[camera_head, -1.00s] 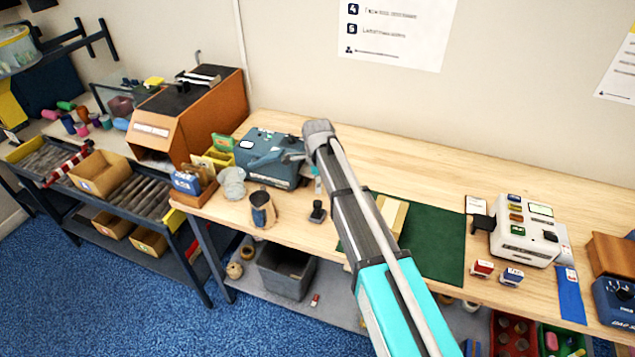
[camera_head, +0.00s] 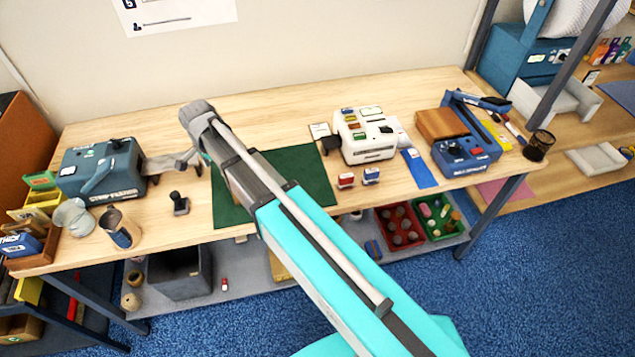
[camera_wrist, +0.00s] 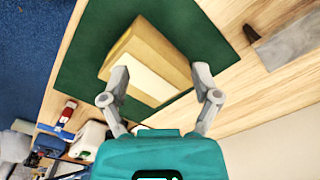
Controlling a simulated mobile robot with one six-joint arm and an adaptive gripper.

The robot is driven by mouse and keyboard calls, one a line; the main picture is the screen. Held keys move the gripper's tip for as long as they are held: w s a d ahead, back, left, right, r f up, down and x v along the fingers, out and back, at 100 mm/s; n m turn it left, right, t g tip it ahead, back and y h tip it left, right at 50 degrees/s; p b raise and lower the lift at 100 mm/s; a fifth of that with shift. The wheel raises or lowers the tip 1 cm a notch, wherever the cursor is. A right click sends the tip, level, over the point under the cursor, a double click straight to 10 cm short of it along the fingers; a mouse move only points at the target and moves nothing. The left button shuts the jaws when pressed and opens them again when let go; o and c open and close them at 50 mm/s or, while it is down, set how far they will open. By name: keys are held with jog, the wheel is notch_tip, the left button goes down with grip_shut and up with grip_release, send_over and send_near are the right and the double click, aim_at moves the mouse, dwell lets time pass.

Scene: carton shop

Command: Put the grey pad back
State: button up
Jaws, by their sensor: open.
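I cannot tell surely which thing is the grey pad. A pale grey flat block (camera_head: 597,158) lies on the lower surface at the far right in the head view. A grey slab (camera_wrist: 288,36) shows at the right edge of the wrist view, beside a dark object (camera_wrist: 250,34). My gripper (camera_wrist: 160,78) is open and empty, with its fingers apart over the green mat (camera_wrist: 80,78). Between and beyond the fingers, a tan block (camera_wrist: 147,45) with a cream face lies on the mat. In the head view my arm hides this block.
A black stamp (camera_head: 180,204) stands left of the mat, near a blue-grey machine (camera_head: 100,172) and a metal cup (camera_head: 118,230). A white machine (camera_head: 365,138), small red and blue stamps (camera_head: 346,181) and a blue machine (camera_head: 465,152) stand right. The back of the wooden bench (camera_head: 265,100) is clear.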

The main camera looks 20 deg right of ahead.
jog(key=s+d+n, duration=0.3)
jog(key=s+d, duration=0.1)
jog(key=d, duration=0.5)
jog(key=s+d+n, duration=0.3)
jog(key=s+d, duration=0.2)
jog(key=d, duration=0.3)
jog(key=s+d+n, duration=0.3)
jog(key=s+d, duration=0.2)
jog(key=d, duration=0.4)
jog(key=shift+d, duration=0.35)
jog(key=shift+f, duration=0.1)
jog(key=shift+f+b, duration=0.65)
jog(key=shift+b, duration=0.1)
